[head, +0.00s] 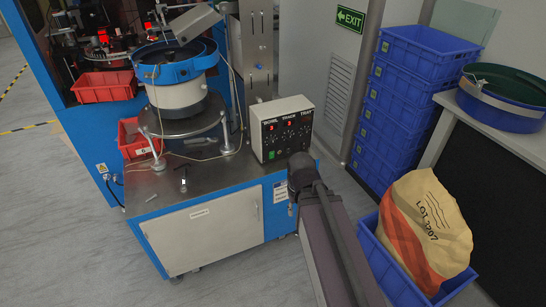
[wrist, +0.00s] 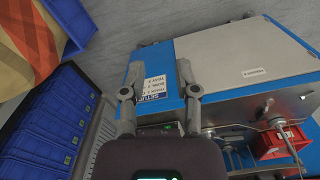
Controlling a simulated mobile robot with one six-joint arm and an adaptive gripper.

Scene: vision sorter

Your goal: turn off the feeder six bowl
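The feeder bowl (head: 172,72), blue-rimmed over a white drum, stands on a round metal platform on the cabinet top. A pale control box (head: 282,128) stands at the cabinet's right corner, with a black panel labelled BOWL, TRACK and what looks like TRAY, with red displays. Its small switches are too small to read. In the wrist view my gripper (wrist: 158,78) is open and empty, its two fingers apart over the cabinet's edge and a white label (wrist: 153,88). In the head view my arm reaches up to just in front of the control box; the fingertips are not clear.
A red bin (head: 140,140) marked 6 sits left of the platform. Stacked blue crates (head: 400,95) stand at right. A sack (head: 428,225) fills a blue crate beside my arm. A bench (head: 500,125) holds a green-lined bowl. Floor at left is clear.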

